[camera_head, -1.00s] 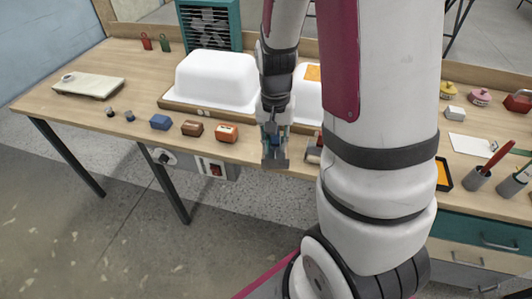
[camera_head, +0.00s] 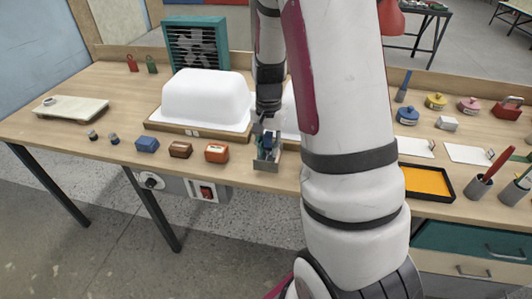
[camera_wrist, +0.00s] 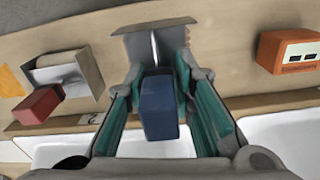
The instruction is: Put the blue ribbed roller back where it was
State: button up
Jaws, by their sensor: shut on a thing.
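My gripper (camera_head: 267,140) is shut on a blue block-shaped handle (camera_wrist: 158,105), which sits between its teal-lined fingers in the wrist view. A grey metal plate (camera_wrist: 140,42) with a thin rod or slit extends beyond the handle; it also shows below the gripper in the head view (camera_head: 265,165). I see no ribs on this held blue tool, so I cannot tell if it is the roller. It is near the table's front edge, right of the orange box (camera_head: 216,152). I cannot tell whether it touches the table.
White tub shells (camera_head: 205,97) on wooden bases stand behind. Brown (camera_head: 180,149) and blue (camera_head: 147,144) boxes line the front left. A yellow tray (camera_head: 427,182) is right. My arm hides the table's middle.

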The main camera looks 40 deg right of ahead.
aim_at(266, 153)
jog(key=shift+w+d+f, duration=0.1)
jog(key=shift+w+d, duration=0.2)
jog(key=shift+w, duration=0.55)
jog(key=shift+f, duration=1.75)
jog(key=shift+f, duration=0.2)
jog(key=o, duration=1)
jog(key=shift+r, duration=0.1)
